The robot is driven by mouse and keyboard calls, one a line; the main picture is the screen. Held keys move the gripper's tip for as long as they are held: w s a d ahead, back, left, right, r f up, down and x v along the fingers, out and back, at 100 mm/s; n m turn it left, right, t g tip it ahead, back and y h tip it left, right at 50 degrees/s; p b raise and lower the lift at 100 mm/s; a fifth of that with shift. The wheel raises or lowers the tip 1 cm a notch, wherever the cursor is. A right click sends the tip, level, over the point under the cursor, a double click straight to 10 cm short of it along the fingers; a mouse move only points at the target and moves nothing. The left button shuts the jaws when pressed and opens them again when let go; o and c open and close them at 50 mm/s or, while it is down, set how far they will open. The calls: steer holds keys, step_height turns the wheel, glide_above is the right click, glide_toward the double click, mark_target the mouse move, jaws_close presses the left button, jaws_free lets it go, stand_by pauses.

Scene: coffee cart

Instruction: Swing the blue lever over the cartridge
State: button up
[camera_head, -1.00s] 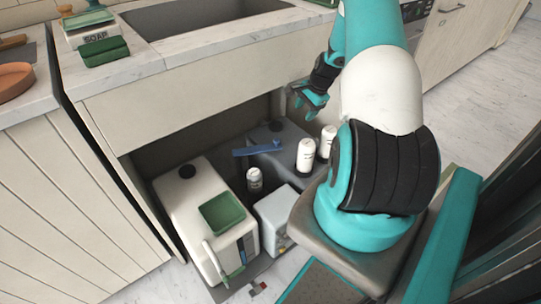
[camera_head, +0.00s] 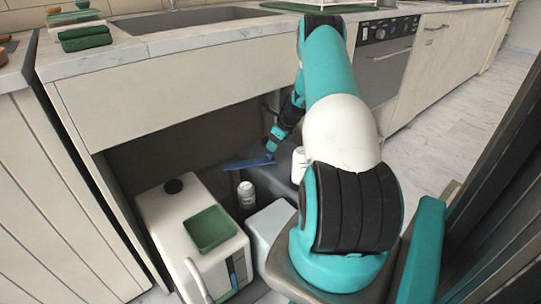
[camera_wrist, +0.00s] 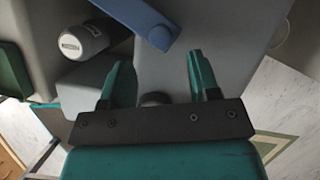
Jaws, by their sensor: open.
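The blue lever (camera_head: 246,164) lies across the grey housing in the open cabinet under the sink. My gripper (camera_head: 270,154) is low in the cabinet by the lever's right end. In the wrist view my gripper (camera_wrist: 157,72) is open and empty, with the lever's end just beyond its fingertips.
A white machine with a green tray (camera_head: 209,228) stands at left in the cabinet, and a pale grey box (camera_head: 268,230) beside it. A white bottle (camera_head: 299,165) stands right of my gripper. The counter (camera_head: 160,42) overhangs the cabinet.

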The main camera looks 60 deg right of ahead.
steer(key=b+x, duration=0.1)
steer(key=x, duration=0.4)
steer(key=shift+w+f, duration=0.1)
steer(key=shift+f, duration=0.25)
